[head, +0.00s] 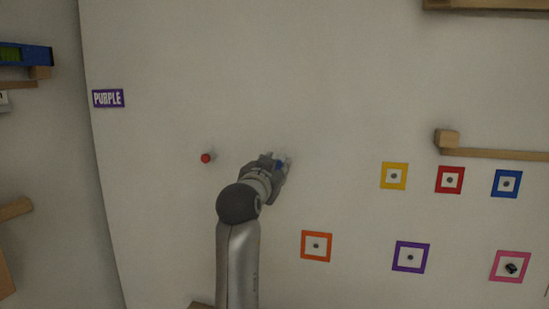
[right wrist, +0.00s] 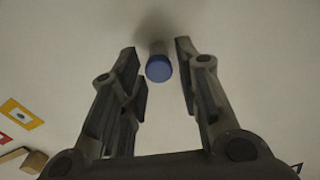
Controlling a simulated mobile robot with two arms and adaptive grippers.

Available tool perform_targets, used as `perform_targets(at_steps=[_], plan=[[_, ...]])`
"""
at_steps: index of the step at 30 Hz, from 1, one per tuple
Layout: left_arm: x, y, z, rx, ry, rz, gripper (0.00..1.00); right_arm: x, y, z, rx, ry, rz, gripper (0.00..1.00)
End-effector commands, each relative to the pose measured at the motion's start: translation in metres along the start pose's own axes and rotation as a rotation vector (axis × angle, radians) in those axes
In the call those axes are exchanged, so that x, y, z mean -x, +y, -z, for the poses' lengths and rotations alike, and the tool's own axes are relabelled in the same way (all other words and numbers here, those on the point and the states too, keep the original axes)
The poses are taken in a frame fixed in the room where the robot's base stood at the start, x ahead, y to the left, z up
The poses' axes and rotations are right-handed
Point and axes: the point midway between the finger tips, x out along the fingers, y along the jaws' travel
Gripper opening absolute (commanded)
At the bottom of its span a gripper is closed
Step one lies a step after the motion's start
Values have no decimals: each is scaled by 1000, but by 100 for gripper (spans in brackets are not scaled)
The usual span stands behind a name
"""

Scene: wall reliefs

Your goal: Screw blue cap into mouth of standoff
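The blue cap (right wrist: 158,69) sits at the near end of a grey standoff (right wrist: 157,47), which stands out from the pale wall. In the right wrist view it lies between the fingertips of my right gripper (right wrist: 156,58), with a gap on the right and a narrower one on the left. The right gripper is open around the cap. In the head view my right gripper (head: 278,163) is at the wall, and a bit of blue shows between its fingers. The cap hides the standoff's mouth, so how deep it sits cannot be told. My left gripper is out of view.
A red cap (head: 206,158) sticks out from the wall left of my right gripper. Coloured square frames, such as the orange one (head: 316,246) and yellow one (head: 394,176), are at the right. A wooden ledge (head: 490,153) juts out further right. A purple sign (head: 108,98) is at the left.

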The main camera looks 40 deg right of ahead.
Motion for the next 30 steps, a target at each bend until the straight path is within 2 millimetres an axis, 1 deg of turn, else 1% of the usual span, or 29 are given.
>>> perform_targets(at_steps=[1, 3, 6, 8, 13, 15, 17, 18, 21, 27, 30], plan=[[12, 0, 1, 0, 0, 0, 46, 0, -1, 6, 62, 0, -2, 31], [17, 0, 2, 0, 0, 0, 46, 0, -1, 4, 125, 0, -1, 31], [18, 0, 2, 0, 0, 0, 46, 0, -1, 2, 170, 0, 0, 31], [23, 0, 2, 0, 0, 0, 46, 0, -1, 3, 203, 0, 0, 31], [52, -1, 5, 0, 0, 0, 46, 0, -3, 7, 430, -1, 0, 31], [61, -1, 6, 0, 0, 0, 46, 0, -2, 7, 521, 0, 0, 31], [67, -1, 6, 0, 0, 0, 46, 0, -2, 6, 583, 0, 0, 31], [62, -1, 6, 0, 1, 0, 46, 0, -1, 2, 617, 1, 0, 31], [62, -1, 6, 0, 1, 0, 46, 0, -1, 0, 662, 0, 0, 31], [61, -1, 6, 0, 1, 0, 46, 0, -1, 0, 665, 0, 0, 31], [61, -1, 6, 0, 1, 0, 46, 0, -1, 0, 663, 0, 0, 18]])
